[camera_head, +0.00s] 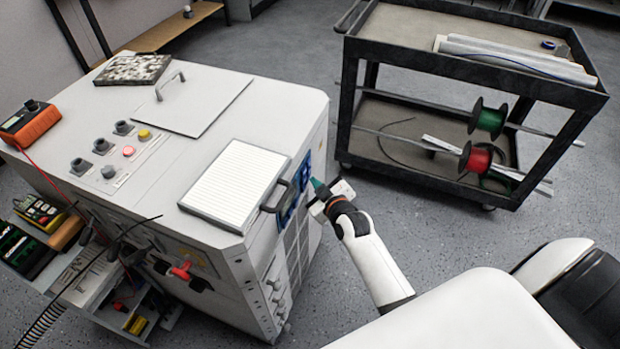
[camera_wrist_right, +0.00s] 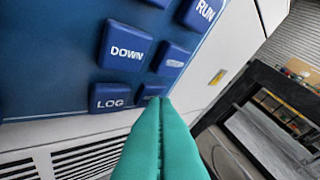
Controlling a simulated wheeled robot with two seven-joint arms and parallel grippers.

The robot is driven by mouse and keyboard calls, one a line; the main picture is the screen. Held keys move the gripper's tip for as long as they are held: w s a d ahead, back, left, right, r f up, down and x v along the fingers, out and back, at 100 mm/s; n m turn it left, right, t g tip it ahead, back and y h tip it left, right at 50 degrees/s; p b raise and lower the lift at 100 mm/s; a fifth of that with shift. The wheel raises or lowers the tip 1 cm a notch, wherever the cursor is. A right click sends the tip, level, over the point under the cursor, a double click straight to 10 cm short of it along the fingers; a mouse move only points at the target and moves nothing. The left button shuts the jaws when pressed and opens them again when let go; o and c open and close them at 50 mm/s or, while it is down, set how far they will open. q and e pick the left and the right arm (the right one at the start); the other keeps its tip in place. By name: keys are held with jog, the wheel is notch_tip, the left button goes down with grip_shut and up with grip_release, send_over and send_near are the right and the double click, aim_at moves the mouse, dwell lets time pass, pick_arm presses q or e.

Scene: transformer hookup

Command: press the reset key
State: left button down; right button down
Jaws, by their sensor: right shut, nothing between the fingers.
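A blue keypad panel (camera_head: 289,194) sits on the side of the white cabinet (camera_head: 262,120). In the right wrist view the panel (camera_wrist_right: 60,60) carries raised blue keys, among them DOWN (camera_wrist_right: 124,47), LOG (camera_wrist_right: 110,97) and RUN (camera_wrist_right: 205,11). Another key (camera_wrist_right: 173,59) beside DOWN has small lettering I cannot read. One key (camera_wrist_right: 148,92) right of LOG is mostly hidden by my fingertips, so I cannot tell if it is the reset key. My right gripper (camera_head: 317,184) has its teal fingers shut and empty, tips at that hidden key; contact is unclear. My left gripper is out of view.
A dark cart (camera_head: 400,47) with cable spools stands at the right. Grey floor lies clear between cart and cabinet.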

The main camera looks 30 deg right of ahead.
dwell(0.3)
jog(key=shift+s+d+p, duration=0.35)
jog(key=shift+s+d, duration=0.15)
jog(key=shift+s, duration=0.1)
jog(key=shift+s+d+p, duration=0.7)
jog(key=shift+s+d, duration=0.95)
jog(key=shift+s, duration=0.25)
